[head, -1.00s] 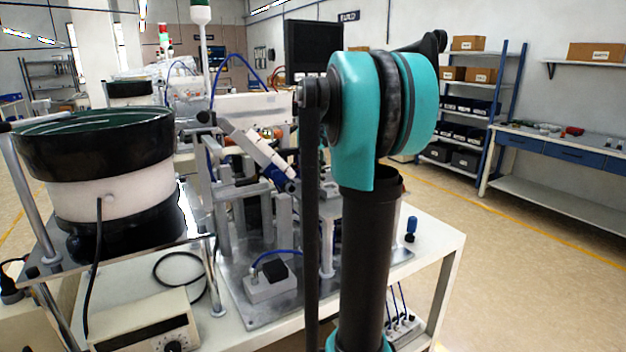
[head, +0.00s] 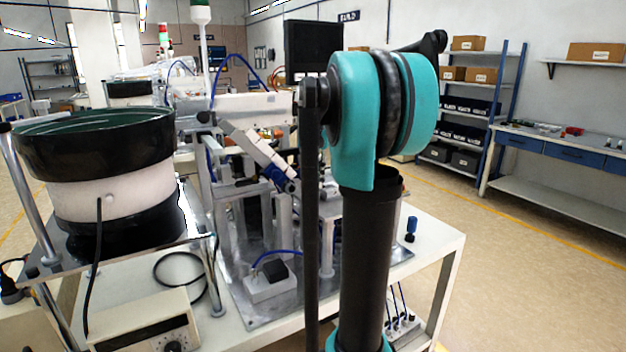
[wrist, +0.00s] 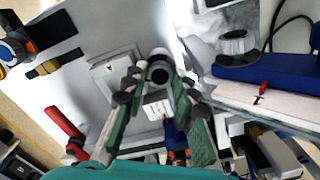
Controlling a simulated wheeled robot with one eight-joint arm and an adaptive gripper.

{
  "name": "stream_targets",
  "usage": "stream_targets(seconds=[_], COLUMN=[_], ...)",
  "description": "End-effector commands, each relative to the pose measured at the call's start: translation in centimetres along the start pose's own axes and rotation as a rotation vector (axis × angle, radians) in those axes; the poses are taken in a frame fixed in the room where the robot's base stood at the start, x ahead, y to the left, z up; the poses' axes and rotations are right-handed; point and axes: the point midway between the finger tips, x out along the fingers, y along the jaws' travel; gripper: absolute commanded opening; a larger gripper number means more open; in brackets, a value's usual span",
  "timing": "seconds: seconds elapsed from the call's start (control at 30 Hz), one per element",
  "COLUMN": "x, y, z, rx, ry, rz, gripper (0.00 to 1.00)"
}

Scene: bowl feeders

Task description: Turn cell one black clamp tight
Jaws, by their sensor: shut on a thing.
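The black clamp (wrist: 159,75) shows in the wrist view as a small round dark end on a grey, post-like part, above the middle of the picture. My gripper (wrist: 158,82) has its two green fingers on either side of it, with the tips closed on it. The fingers partly cover its sides, so its exact turn angle cannot be told. In the head view the clamp and my gripper cannot be made out behind my arm and the machine parts.
In the head view a black and white bowl feeder (head: 95,150) stands left. A controller box (head: 150,325) is in front of it. A metal plate (head: 245,310) carries posts and a small switch box (head: 270,283). Blue-and-white machine parts (wrist: 270,92) crowd the wrist view's right.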

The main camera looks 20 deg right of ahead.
Motion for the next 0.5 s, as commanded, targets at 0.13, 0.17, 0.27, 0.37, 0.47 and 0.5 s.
stream_targets(seconds=[0.13, 0.17, 0.27, 0.37, 0.47, 0.5], x=[-0.05, -0.05, -0.04, -0.02, -0.02, -0.02], y=[0.00, 0.00, 0.00, 0.00, 0.00, 0.00], z=[-0.06, -0.06, -0.04, -0.03, -0.02, -0.02], rx=[-0.001, -0.001, -0.001, -0.001, -0.001, -0.001], ry=[0.001, 0.001, 0.001, 0.001, 0.001, 0.001], rz=[0.000, 0.000, 0.000, 0.000, 0.000, 0.000], gripper=[0.29, 0.33, 0.45, 0.48, 0.48, 0.48])
